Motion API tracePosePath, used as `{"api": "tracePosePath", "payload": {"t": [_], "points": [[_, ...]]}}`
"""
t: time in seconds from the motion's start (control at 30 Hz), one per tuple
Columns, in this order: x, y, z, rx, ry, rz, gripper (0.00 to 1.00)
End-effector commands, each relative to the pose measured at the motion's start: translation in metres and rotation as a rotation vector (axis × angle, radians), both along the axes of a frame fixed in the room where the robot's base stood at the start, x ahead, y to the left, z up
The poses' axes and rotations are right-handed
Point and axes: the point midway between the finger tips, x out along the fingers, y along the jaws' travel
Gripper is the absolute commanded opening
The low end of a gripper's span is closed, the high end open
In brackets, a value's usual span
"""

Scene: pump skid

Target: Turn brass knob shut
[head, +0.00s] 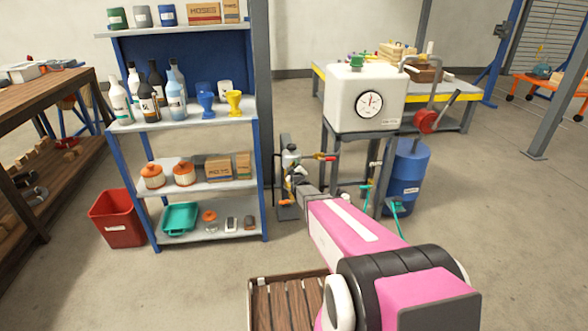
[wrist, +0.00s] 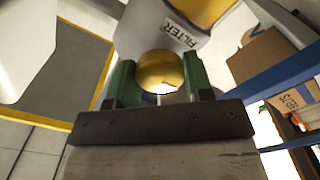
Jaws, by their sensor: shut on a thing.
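The round brass knob (wrist: 150,68) shows in the wrist view between the two green fingers of my gripper (wrist: 158,76). My gripper is shut on it, one finger at each side. Right behind the knob is a pale grey body with a label reading FILTER (wrist: 180,33) and a yellow part above it. In the head view my gripper (head: 299,181) reaches the pump skid (head: 289,208) beside the shelf unit. The knob is too small and covered there to make out.
The shelf unit (head: 190,187) with bottles and boxes stands close on the left of my gripper. A white tank with a gauge (head: 352,88) on a dark stand and a blue drum (head: 408,175) are on the right. A wooden slatted pallet (head: 268,297) lies near my base.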

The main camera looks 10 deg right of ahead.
Motion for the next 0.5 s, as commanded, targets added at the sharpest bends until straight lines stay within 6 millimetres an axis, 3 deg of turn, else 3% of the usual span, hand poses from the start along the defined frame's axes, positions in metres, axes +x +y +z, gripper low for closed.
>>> {"api": "tracePosePath", "payload": {"t": [0.27, 0.5], "points": [[-0.0003, 0.0001, -0.0003, 0.079, 0.001, 0.001, 0.24], [-0.0004, 0.0002, -0.0004, 0.257, 0.001, 0.001, 0.24]]}}
